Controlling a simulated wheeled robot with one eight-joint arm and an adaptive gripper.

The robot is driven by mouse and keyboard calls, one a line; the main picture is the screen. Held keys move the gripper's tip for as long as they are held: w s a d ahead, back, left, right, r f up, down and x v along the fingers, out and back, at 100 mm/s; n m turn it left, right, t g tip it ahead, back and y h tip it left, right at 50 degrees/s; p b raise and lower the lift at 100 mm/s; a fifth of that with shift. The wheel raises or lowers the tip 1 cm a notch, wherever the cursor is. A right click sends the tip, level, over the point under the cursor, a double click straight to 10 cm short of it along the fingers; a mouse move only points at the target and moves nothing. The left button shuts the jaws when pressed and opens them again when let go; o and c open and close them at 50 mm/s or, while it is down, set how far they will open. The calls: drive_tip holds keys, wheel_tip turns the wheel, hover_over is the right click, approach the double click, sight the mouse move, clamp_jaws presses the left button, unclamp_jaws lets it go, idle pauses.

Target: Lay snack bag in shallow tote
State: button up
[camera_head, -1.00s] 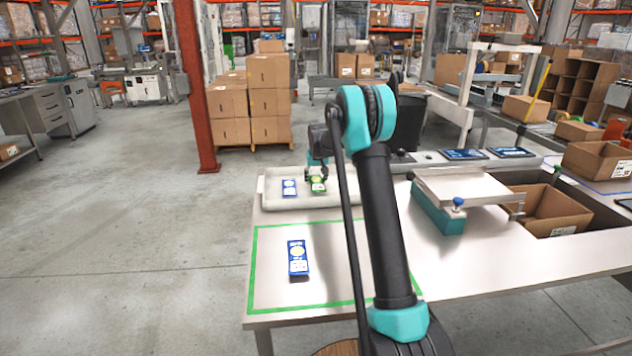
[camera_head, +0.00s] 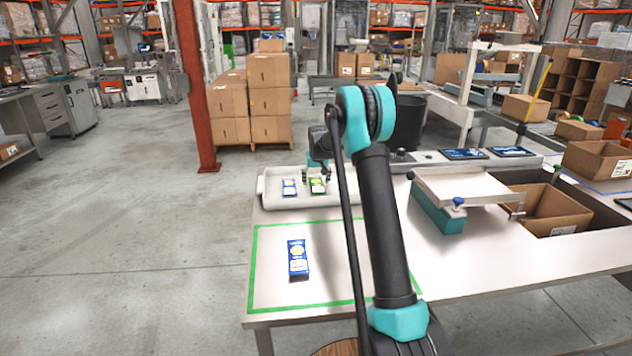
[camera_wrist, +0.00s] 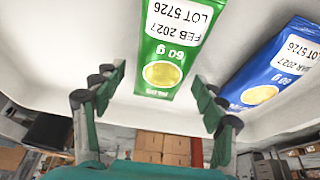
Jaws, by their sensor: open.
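The shallow tote (camera_head: 350,197) is a white tray at the back left of the table. A green snack bag (camera_head: 318,186) and a blue snack bag (camera_head: 289,187) lie in it side by side. Another blue snack bag (camera_head: 298,258) lies on the table inside the green outline. My gripper (camera_head: 318,172) is over the tote at the green bag. In the wrist view my gripper (camera_wrist: 160,100) is open, its fingers apart on either side of the lower end of the green bag (camera_wrist: 172,50). The blue bag (camera_wrist: 272,70) lies beyond the right finger.
A teal-sided weigher (camera_head: 445,200) with a flat top stands right of my arm. An open cardboard box (camera_head: 550,207) sits in a recess further right. Dark flat panels (camera_head: 465,154) line the table's back edge. The green-outlined area (camera_head: 270,285) is mostly clear.

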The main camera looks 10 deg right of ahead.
sight(317, 185)
drive_tip(key=v, duration=1.2)
